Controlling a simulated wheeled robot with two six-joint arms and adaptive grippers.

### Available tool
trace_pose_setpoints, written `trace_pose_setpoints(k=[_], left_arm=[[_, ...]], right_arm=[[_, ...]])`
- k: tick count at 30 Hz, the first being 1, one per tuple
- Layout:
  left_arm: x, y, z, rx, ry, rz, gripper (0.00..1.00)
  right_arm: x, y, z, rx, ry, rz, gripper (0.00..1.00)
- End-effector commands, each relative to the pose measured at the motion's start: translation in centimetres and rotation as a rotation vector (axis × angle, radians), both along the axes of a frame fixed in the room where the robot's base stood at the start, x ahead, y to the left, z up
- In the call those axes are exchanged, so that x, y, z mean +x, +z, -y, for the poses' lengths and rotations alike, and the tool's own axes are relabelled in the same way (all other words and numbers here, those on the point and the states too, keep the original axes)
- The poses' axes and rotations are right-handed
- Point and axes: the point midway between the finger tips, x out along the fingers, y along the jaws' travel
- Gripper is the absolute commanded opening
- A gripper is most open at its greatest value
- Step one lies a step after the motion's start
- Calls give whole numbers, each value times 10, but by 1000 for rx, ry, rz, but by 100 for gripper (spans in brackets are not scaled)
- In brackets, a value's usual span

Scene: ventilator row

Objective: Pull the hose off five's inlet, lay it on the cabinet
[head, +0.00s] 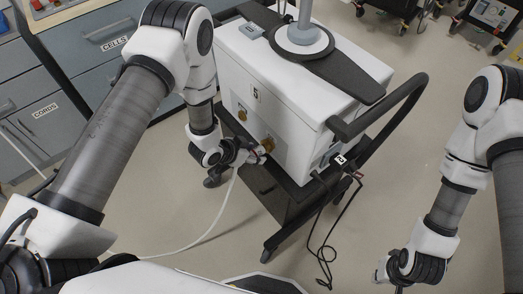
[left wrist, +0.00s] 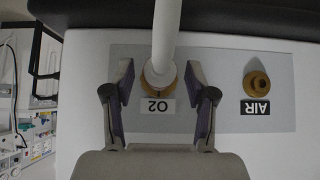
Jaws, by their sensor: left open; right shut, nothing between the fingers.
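Ventilator five (head: 256,60) is a white box labelled 5 on a dark wheeled cart. The white hose (head: 206,236) hangs from its lower brass inlet (head: 268,144) and curves down to the left. In the left wrist view the hose (left wrist: 164,38) meets the O2 inlet (left wrist: 158,80). My left gripper (head: 262,152) is open, with one finger on each side of the hose's end; I see gaps beside it in the left wrist view (left wrist: 161,86). My right gripper (head: 382,274) is shut and empty over the floor, lower right. The grey-blue cabinet (head: 75,73) is upper left; its top is mostly cut off.
The brass AIR fitting (left wrist: 256,84) beside O2 is bare. A black push handle (head: 398,105) sticks out from the cart's right side. Black cables (head: 326,240) hang below it. Other carts stand at the upper right. The floor between is clear.

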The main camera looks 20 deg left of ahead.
Motion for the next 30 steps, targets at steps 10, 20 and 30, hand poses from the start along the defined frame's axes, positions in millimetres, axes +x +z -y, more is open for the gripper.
trace_pose_setpoints(k=[10,20,30], left_arm=[[0,0,0,0,0,0,21],[-1,0,0,-1,0,1,0],[-4,0,-3,-1,1,0,0]], right_arm=[[0,1,0,0,0,0,0],[0,1,0,0,0,0,0],[0,2,0,0,0,0,0]])
